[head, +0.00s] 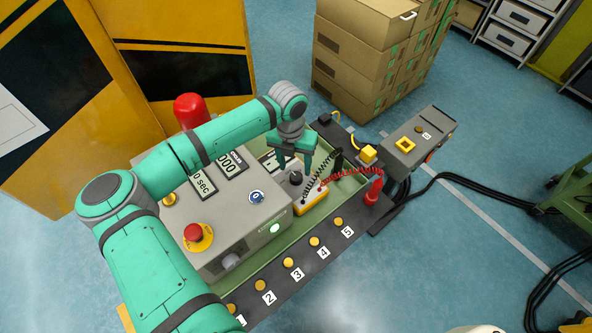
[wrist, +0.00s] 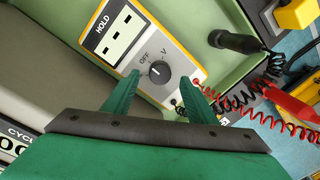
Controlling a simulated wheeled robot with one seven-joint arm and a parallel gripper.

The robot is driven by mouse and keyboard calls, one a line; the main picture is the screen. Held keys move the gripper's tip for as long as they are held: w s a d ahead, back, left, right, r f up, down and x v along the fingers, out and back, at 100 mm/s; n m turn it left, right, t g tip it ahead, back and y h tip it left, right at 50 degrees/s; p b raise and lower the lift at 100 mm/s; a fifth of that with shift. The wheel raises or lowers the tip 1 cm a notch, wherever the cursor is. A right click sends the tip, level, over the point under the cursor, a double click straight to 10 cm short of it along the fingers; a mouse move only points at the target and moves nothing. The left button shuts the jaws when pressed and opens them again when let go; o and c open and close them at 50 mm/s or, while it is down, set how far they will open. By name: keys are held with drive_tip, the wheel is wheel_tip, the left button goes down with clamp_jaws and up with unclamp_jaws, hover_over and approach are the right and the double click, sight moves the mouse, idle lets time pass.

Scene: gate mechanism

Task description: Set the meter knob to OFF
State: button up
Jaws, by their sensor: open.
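The yellow-rimmed meter (wrist: 185,38) lies in the green tray, with a white face and a display of dashes marked HOLD. Its dark round knob (wrist: 158,72) has a pale pointer mark, with the labels OFF and V above it. I cannot tell surely which label the pointer meets. My gripper (wrist: 161,79) is open, with one finger on each side of the knob; contact is not clear. In the head view the gripper (head: 295,162) points down over the meter (head: 312,198), just above the knob (head: 296,177).
Black and red coiled leads run from the meter to a black probe (wrist: 232,42) and a red probe (head: 373,192). A grey control box (head: 215,215) with a red button stands left of the meter. Numbered yellow buttons line the front ledge (head: 325,255).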

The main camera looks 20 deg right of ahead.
sight(294, 174)
wheel_tip(294, 174, up, 7)
drive_tip(key=shift+a+f, duration=0.2)
drive_tip(key=shift+w, duration=0.15)
idle(0.5)
